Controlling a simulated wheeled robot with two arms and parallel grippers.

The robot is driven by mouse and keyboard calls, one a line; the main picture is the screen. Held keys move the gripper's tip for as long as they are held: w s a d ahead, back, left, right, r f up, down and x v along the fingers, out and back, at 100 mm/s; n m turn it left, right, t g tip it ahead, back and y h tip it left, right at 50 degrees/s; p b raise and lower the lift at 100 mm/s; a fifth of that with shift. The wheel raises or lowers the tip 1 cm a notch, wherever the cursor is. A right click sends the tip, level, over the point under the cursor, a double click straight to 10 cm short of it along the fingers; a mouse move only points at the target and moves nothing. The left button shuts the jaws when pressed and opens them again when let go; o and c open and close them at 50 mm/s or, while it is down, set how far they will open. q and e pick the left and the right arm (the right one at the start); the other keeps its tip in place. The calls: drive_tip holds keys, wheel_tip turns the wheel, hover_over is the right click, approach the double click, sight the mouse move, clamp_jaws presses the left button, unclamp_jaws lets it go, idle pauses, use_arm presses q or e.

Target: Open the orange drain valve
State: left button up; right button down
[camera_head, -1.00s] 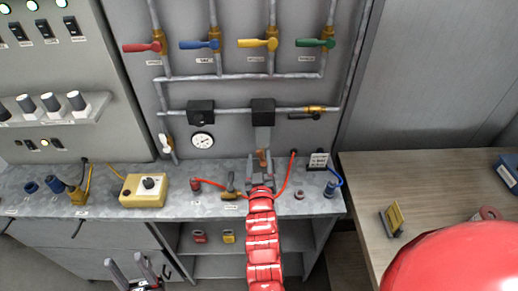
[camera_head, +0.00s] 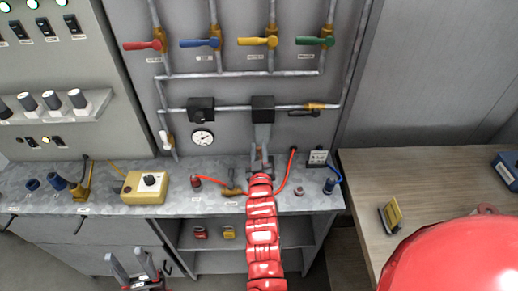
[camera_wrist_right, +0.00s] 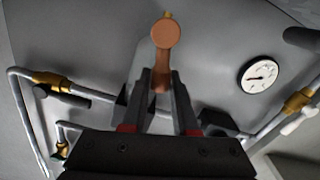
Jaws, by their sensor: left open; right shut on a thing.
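The orange drain valve (camera_wrist_right: 166,34) shows in the right wrist view as a round orange end with a short orange lever running down between my fingers. My right gripper (camera_wrist_right: 161,82) is shut on this lever. In the head view, my right gripper (camera_head: 262,158) is at the grey back panel, just above the bench and below a black box on the pipe. There the fingers hide most of the valve. My left gripper (camera_head: 138,270) is open and empty in front of the bench, low in the head view.
A red hose (camera_head: 288,178) curves beside my right gripper. A brown-handled tool (camera_head: 231,183) and a yellow box (camera_head: 144,187) are on the bench to the left. Coloured valves and a gauge (camera_head: 202,138) are on the panel above. A wooden table (camera_head: 440,190) is at the right.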

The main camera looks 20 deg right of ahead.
drive_tip(key=shift+d+f+b, duration=0.1)
drive_tip(key=shift+f+b, duration=0.05)
drive_tip(key=shift+b, duration=0.3)
drive_tip(key=shift+s+d+f+m+b, duration=0.15)
drive_tip(key=shift+d+m+b, duration=0.25)
drive_tip(key=shift+m+b, duration=0.8)
drive_tip(key=shift+s+d+r+m+b, duration=0.1)
drive_tip(key=shift+d+r+m+b, duration=0.15)
drive_tip(key=shift+m+b, duration=0.25)
drive_tip(key=shift+r, duration=0.1)
drive_tip(key=c, duration=0.7)
unclamp_jaws()
